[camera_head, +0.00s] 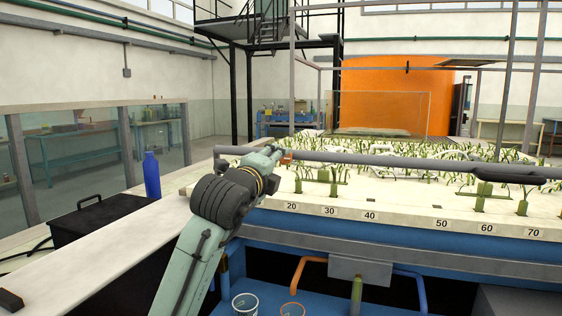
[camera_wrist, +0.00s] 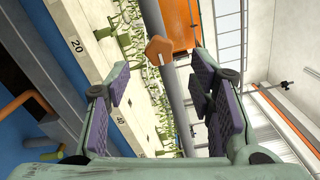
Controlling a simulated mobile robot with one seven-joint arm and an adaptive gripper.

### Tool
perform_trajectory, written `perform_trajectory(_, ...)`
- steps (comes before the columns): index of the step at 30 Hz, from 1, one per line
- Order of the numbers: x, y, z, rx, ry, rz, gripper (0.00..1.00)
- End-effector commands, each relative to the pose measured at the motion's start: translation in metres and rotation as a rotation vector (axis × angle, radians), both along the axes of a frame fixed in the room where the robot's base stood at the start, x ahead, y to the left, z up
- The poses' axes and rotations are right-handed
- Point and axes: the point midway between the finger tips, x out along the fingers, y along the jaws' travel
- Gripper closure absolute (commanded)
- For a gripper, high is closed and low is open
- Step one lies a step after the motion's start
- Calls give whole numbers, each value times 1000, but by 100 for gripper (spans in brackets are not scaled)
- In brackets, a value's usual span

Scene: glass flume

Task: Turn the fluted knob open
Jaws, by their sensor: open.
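The fluted knob (camera_wrist: 159,50) is a small orange-brown, lobed knob on the grey pipe (camera_wrist: 174,80) in the wrist view. It also shows in the head view as a small orange-brown bit (camera_head: 285,157) just beyond the end of my arm. My gripper (camera_wrist: 160,72) is open, with its purple-padded fingers on either side of the view and the knob seen between them, a little beyond the tips. I see no contact between the fingers and the knob. In the head view my gripper (camera_head: 268,152) is small and its fingers are hard to make out.
The long grey pipe (camera_head: 380,161) runs across above the pale bed (camera_head: 330,199) with green plants and a number scale. A blue bottle (camera_head: 152,175) and a black box (camera_head: 100,219) stand at left. Tubs (camera_head: 245,304) and an orange bent pipe (camera_head: 300,268) are low in front.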

Motion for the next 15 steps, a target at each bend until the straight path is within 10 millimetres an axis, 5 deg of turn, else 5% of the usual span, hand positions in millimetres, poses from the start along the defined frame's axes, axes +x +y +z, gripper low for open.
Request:
perform_trajectory(6, -38, 13, 0, 0, -1, 1, 51)
perform_trajectory(15, -52, 16, 0, 0, 0, -1, 51)
